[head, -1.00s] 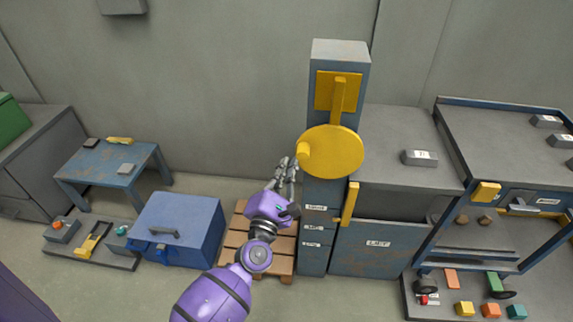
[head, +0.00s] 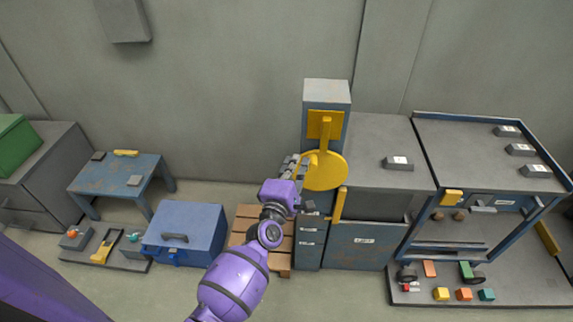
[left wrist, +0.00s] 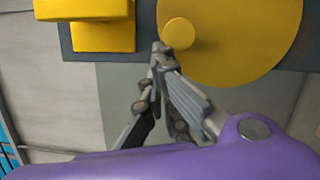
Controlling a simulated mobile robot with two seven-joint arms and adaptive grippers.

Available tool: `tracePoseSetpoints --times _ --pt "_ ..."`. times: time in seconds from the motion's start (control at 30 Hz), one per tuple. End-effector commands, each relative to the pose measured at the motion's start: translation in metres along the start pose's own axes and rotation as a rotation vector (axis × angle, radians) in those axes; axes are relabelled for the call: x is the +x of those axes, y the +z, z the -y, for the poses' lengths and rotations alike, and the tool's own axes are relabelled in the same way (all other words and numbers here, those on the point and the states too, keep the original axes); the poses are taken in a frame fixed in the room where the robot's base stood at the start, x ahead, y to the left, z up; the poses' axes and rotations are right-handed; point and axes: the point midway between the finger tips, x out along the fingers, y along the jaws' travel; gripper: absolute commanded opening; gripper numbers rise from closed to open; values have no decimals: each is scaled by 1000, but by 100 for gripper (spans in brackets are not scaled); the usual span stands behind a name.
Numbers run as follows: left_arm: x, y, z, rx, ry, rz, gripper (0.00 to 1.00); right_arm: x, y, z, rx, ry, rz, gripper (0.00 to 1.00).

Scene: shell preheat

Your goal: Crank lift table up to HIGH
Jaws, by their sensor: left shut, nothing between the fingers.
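The lift table is a grey-topped blue cabinet with a label reading LIFT (head: 364,240). A blue column (head: 327,93) at its left carries a yellow crank wheel (head: 328,177) with a round knob (head: 311,160) at its left side. The wheel (left wrist: 245,45) and knob (left wrist: 179,33) also show in the left wrist view. A yellow pointer (head: 339,205) stands beside stacked labels (head: 308,243), which are too small to read. My left gripper (head: 297,162) is shut and empty, its fingertips (left wrist: 160,52) close beside the knob; I cannot tell if they touch. My right gripper is out of view.
A blue toolbox (head: 186,225) and a wooden pallet (head: 243,235) stand left of the column. A low blue table (head: 110,175) is farther left. A wheeled cart (head: 475,150) stands right of the lift, above a floor tray (head: 540,285) holding coloured blocks.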

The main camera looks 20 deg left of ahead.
Motion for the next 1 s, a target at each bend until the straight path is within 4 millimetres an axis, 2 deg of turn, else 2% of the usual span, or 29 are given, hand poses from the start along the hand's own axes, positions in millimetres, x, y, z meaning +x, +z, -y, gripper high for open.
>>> tracePoseSetpoints --times 0.23,1.0 --pt "3 12 -6 -1 -2 -2 0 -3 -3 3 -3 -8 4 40" --pt "2 12 -4 -1 -4 -3 0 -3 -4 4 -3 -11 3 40"
